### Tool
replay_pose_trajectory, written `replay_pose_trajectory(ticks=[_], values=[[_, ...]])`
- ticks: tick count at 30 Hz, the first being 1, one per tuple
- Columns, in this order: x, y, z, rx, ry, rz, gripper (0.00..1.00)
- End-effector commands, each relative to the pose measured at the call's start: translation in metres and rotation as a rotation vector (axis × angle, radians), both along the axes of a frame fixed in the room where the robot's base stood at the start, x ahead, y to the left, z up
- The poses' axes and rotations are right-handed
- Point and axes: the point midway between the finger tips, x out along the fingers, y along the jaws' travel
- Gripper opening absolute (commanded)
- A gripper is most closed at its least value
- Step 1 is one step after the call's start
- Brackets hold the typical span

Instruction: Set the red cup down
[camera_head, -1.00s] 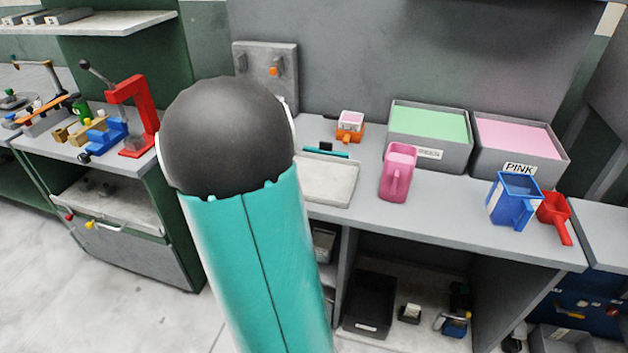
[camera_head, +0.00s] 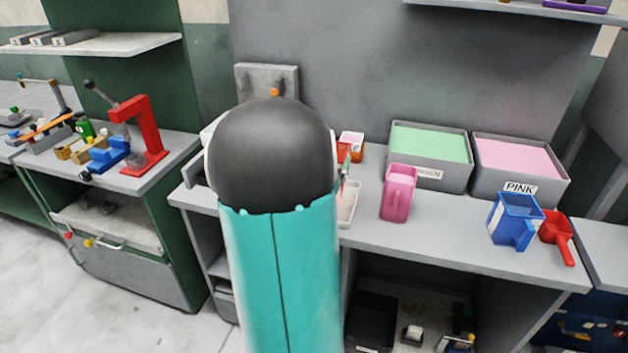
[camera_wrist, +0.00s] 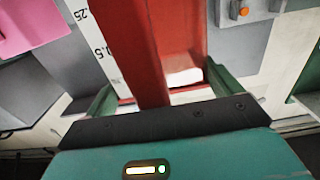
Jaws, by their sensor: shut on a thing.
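A red cup (camera_wrist: 150,50) fills the middle of the wrist view, close to the camera. A white strip with printed marks runs along its left side. My gripper (camera_wrist: 163,92) is shut on it, with a green finger on either side. The cup's base is not visible, so I cannot tell whether it touches anything. In the head view my arm hides most of the gripper; only a thin teal and red sliver shows beside the arm, above the counter (camera_head: 450,232).
A pink jug (camera_head: 398,192), a blue jug (camera_head: 514,220) and a red scoop (camera_head: 556,234) stand on the counter. Behind are a green-filled bin (camera_head: 428,176) and a pink-filled bin (camera_head: 518,188). A small orange-red container (camera_head: 351,146) sits behind the pale tray (camera_head: 348,205).

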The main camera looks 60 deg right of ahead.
Motion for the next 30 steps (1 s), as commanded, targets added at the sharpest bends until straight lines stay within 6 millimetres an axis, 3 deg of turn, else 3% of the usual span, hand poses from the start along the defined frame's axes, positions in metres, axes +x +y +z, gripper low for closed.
replay_pose_trajectory(ticks=[2,12,17,24,30], values=[[0.015,-0.011,-0.009,0.001,0.002,0.001,0.54],[0.044,-0.032,-0.056,0.000,0.002,0.001,0.54],[0.050,-0.036,-0.064,0.000,0.000,0.001,0.54],[0.051,-0.037,-0.095,0.001,0.001,0.001,0.54],[0.051,-0.037,-0.096,-0.001,0.000,0.001,0.54]])
